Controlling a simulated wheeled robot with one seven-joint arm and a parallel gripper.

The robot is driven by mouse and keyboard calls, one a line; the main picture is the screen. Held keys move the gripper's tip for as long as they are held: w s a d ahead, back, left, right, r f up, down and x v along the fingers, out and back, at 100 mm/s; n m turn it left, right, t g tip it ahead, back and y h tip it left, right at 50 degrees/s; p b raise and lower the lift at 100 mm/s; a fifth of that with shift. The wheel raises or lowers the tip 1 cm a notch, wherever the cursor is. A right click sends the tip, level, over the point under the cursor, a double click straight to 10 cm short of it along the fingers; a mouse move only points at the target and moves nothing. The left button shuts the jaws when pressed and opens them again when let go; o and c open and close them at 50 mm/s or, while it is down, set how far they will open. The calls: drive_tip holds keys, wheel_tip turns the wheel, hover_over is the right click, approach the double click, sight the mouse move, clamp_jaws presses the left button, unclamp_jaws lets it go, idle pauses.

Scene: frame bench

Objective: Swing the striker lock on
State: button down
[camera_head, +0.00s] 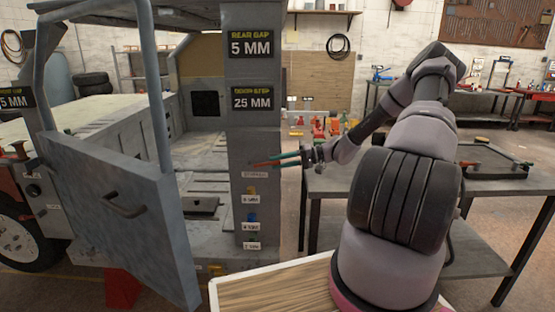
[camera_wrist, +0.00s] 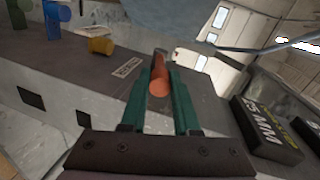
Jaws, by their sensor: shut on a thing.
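The striker lock shows in the wrist view as an orange-red rod (camera_wrist: 159,82) at the grey pillar, with a darker end beyond the fingertips. My gripper (camera_wrist: 160,72) is shut on it, with one green finger on each side. In the head view my gripper (camera_head: 274,160) reaches left from the arm to the grey pillar (camera_head: 255,125), just above a small white label. The lock's attachment to the pillar is too small to make out. The door (camera_head: 115,215) with its bar handle stands swung open, left of the pillar.
Yellow and blue pegs (camera_head: 252,217) with labels line the pillar below my gripper. Black gap signs (camera_head: 251,44) are higher up. A grey bench (camera_head: 375,182) stands right of the pillar, behind my arm. A wood-topped surface (camera_head: 270,292) lies in front.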

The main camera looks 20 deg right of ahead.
drive_tip(key=shift+s+f+y, duration=0.1)
drive_tip(key=shift+f+y, duration=0.2)
drive_tip(key=c, duration=0.6)
unclamp_jaws()
drive_tip(key=shift+c, duration=0.2)
drive_tip(key=v, duration=1)
drive_tip(key=shift+d, duration=0.4)
drive_tip(key=shift+s, duration=0.15)
drive_tip(key=shift+r, duration=0.1)
